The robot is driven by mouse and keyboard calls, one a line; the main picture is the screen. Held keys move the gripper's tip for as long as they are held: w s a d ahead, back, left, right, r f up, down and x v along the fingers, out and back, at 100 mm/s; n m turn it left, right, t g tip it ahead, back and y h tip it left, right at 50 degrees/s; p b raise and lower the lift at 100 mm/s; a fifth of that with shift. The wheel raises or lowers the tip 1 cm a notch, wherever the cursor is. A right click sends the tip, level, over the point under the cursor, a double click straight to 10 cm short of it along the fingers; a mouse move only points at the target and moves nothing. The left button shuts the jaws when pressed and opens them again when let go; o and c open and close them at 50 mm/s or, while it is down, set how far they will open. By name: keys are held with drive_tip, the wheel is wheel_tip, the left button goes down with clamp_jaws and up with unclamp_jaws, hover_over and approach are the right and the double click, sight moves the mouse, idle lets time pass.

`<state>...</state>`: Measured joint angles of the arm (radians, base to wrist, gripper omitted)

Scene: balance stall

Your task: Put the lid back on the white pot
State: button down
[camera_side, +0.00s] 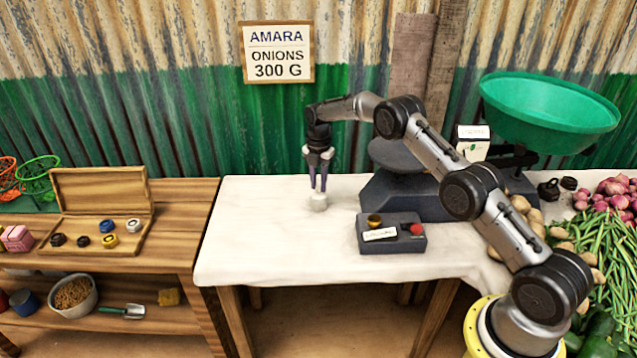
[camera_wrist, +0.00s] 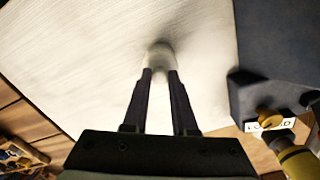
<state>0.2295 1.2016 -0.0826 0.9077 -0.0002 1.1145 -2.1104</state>
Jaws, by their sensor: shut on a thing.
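A small whitish, rounded piece (camera_side: 319,202) stands upright on or just above the pale tabletop in the side view. It also shows between the fingertips in the wrist view (camera_wrist: 161,54). My gripper (camera_side: 318,187) points straight down with its fingertips at the top of this piece. The fingers (camera_wrist: 160,72) are shut on it. The piece is too small and blurred to tell pot from lid, or whether both are there together. No separate white pot or loose lid stands out elsewhere on the cloth.
A dark box (camera_side: 391,243) with a brass knob and a red knob stands to the right. Behind it is a scale with a green basin (camera_side: 545,108). A wooden case (camera_side: 96,238) with several small pieces lies on the left table. The cloth (camera_side: 250,240) around my gripper is clear.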

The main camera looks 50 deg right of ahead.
drive_tip(key=shift+c, duration=0.7)
unclamp_jaws()
drive_tip(key=shift+r, duration=0.1)
drive_tip(key=shift+r, duration=3.45)
clamp_jaws()
drive_tip(key=shift+f, duration=0.2)
drive_tip(key=shift+f, duration=0.35)
